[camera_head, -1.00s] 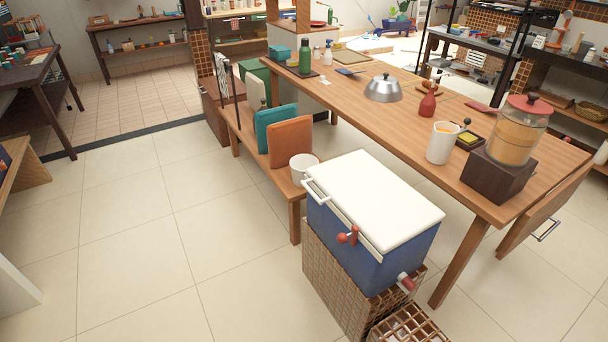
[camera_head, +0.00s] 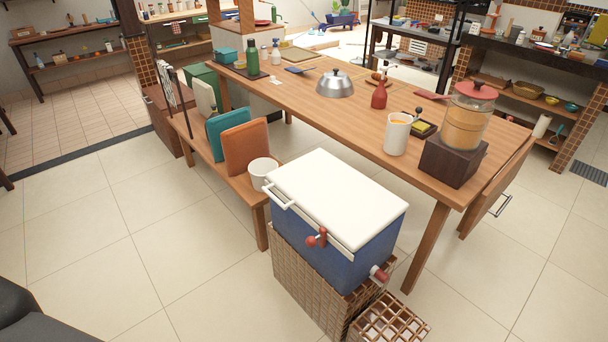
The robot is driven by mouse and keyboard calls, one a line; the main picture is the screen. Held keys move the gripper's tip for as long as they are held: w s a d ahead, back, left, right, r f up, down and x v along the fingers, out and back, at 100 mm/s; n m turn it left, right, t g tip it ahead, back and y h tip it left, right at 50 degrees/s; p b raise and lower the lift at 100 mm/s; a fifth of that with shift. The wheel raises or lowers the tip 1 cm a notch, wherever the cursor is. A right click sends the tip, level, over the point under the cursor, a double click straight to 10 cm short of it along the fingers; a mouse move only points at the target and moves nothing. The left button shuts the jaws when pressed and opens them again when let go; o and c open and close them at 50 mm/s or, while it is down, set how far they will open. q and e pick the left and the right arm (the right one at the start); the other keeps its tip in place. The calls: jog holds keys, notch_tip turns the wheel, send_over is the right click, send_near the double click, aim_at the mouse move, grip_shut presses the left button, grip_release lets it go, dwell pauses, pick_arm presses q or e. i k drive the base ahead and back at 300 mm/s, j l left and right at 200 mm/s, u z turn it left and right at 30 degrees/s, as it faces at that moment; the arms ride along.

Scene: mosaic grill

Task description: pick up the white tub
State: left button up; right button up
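A white tub (camera_head: 262,172) stands on the low wooden bench at the end of the row of upright boards. Its lower right part is hidden behind the cooler. Another white container (camera_head: 397,134), taller and with something orange inside, stands upright on the long wooden table near its front edge. Neither of my grippers is in view.
A blue cooler (camera_head: 335,235) with a white lid stands on a tiled block in front of the bench (camera_head: 244,189). Orange (camera_head: 246,148) and teal boards stand beside the tub. The table (camera_head: 330,116) holds a metal dome, red bottle and drink dispenser. Floor at left is clear.

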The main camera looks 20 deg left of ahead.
aim_at(258, 168)
jog(key=i+j+z, duration=0.1)
jog(key=j+z, duration=0.55)
jog(key=j, duration=0.2)
jog(key=j+z, duration=0.3)
jog(key=j, duration=1.55)
jog(key=k+j+z, duration=0.1)
jog(key=j, duration=0.85)
